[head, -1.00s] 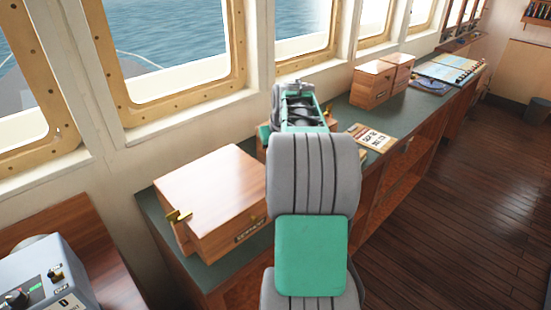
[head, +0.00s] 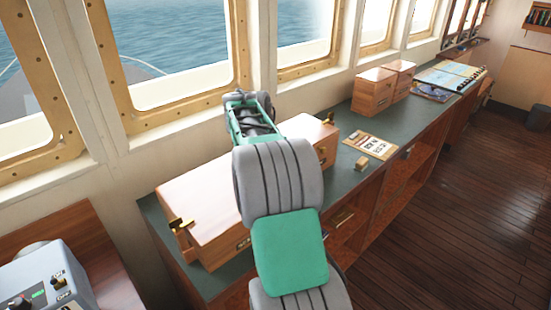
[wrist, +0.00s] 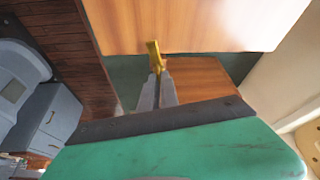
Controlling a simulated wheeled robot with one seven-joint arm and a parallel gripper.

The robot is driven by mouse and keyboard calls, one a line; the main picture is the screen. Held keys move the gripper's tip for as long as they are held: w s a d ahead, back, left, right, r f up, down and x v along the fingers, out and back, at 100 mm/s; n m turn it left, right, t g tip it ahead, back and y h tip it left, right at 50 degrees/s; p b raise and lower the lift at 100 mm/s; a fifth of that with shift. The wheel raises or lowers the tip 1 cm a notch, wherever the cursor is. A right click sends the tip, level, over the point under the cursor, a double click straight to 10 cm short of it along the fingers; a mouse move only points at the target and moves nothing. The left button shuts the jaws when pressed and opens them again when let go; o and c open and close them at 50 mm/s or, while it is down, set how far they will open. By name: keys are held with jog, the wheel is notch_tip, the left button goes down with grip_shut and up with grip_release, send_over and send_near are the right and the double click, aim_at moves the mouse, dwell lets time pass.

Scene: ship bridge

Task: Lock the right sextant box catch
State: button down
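The sextant box (head: 200,185) is a wooden box on the green-topped counter, partly hidden by my arm. Its left brass catch (head: 181,224) sticks out at the near left end. Its right brass catch (head: 329,119) shows at the far right end, with nothing seen touching it in the head view. In the wrist view a brass catch (wrist: 154,55), apparently the right one, stands just beyond the tips of my gripper (wrist: 158,78). The fingertips look close together; contact with the catch is unclear. In the head view my gripper is hidden behind my arm.
A labelled card (head: 370,145) and a small wooden block (head: 362,163) lie on the counter (head: 338,183) right of the box. Farther back are wooden cases (head: 374,92) and a chart (head: 450,76). Windows line the wall; a grey console (head: 45,275) stands at lower left.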

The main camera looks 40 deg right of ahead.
jog(key=shift+w+r+m+g+p, duration=0.1)
jog(key=shift+m+g+p, duration=0.55)
jog(key=shift+m, duration=0.55)
jog(key=c, duration=1.6)
grip_release()
jog(key=p+v, duration=0.1)
jog(key=v, duration=0.6)
jog(key=shift+a+r, duration=0.2)
jog(key=shift+r, duration=0.05)
